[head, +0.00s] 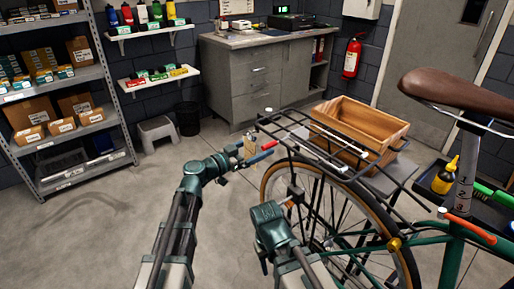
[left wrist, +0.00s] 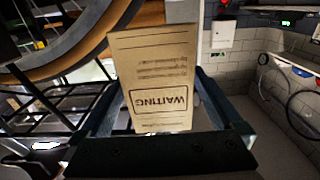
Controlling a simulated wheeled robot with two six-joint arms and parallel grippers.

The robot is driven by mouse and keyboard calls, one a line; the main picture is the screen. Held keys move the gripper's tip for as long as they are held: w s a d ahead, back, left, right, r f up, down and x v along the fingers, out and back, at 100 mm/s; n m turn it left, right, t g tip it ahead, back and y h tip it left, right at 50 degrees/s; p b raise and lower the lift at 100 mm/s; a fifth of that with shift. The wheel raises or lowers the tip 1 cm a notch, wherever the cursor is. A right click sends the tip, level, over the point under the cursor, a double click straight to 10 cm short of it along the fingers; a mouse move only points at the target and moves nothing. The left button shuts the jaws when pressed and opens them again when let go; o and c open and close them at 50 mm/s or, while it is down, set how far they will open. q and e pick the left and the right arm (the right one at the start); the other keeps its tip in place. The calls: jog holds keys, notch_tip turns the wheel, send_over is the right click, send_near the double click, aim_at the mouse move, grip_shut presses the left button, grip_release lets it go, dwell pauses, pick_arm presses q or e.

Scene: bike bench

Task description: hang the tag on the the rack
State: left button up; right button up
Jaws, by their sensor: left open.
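The tan card tag (head: 250,146) is at my left gripper (head: 258,155), near the rear end of the black wire rack (head: 290,131) over the bike's back wheel. Part of the rack (left wrist: 45,105) shows to the left. I cannot tell whether the tag hangs on it. My right gripper (head: 286,203) is lower, beside the wheel; its fingers are too small to read.
A wooden crate (head: 375,117) stands on or just behind the rack. The back wheel (head: 265,184) is close to both arms. A yellow bottle (head: 445,178) stands to the right. Shelving (head: 122,122) and a grey cabinet (head: 235,88) are farther back. The floor at left is clear.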

pick_arm(q)
jog(key=v, duration=1.4)
jog(key=shift+d, duration=0.1)
jog(key=s+d+f+n+g+y, duration=0.1)
jog(key=s+f+n+g+y, duration=0.15)
jog(key=f, duration=0.45)
jog(key=s+d+f+n+g+y, duration=0.1)
jog(key=s+f+g+y, duration=0.25)
jog(key=f, duration=0.35)
jog(key=s+a+f+n+g+y, duration=0.4)
jog(key=s+a+f+n+y, duration=0.35)
jog(key=s+a+y, duration=0.2)
jog(key=s+d+m, duration=0.4)
jog(key=s+d, duration=0.1)
jog(key=d, duration=0.5)
notch_tip(320, 180, up, 18)
jog(key=p, duration=1.8)
jog(key=shift+d+f+g, duration=0.2)
jog(key=shift+g, duration=0.2)
jog(key=shift+w, duration=0.1)
